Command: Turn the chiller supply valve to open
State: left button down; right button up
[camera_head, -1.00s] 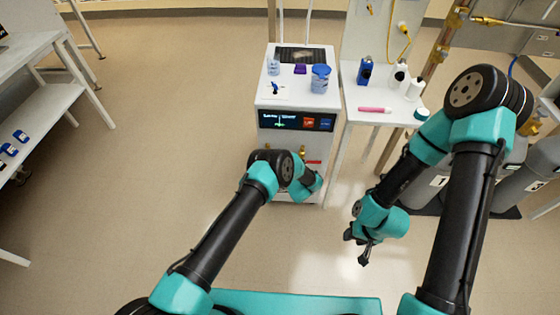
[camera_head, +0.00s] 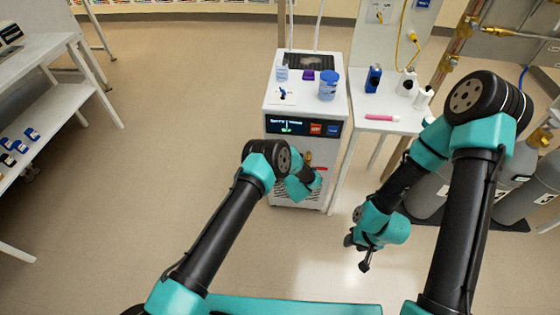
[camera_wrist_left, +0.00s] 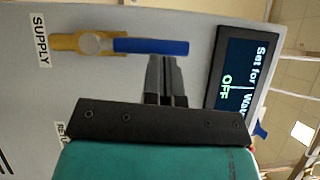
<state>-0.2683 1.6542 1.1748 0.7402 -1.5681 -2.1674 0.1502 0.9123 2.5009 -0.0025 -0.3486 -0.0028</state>
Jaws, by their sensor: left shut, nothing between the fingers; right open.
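The chiller (camera_head: 305,97) is a white box with a dark display (camera_head: 290,126) on its front. In the left wrist view, the supply valve (camera_wrist_left: 88,42) has a brass body and a blue lever handle (camera_wrist_left: 150,46) pointing toward the display (camera_wrist_left: 240,70), beside a SUPPLY label (camera_wrist_left: 40,40). My left gripper (camera_wrist_left: 167,62) is shut and empty, its tips right by the blue handle's side; I cannot tell whether they touch. My right gripper (camera_head: 358,254) is open and empty above the floor.
Bottles and a blue-lidded jar (camera_head: 328,86) stand on the chiller. A white side table (camera_head: 390,127) with bottles and a pink marker (camera_head: 381,117) adjoins it. Grey gas cylinders (camera_head: 520,185) stand at right. Open floor lies to the left. A partly hidden second label (camera_wrist_left: 62,132) is near the supply valve.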

dwell(0.6)
pick_arm(q)
jog(key=w+d+v, duration=0.1)
jog(key=d+v, duration=0.1)
jog(key=v, duration=1)
jog(key=shift+s+d+r, duration=0.15)
jog(key=shift+d+r, duration=0.15)
jog(key=shift+d, duration=0.1)
jog(key=shift+a, duration=0.1)
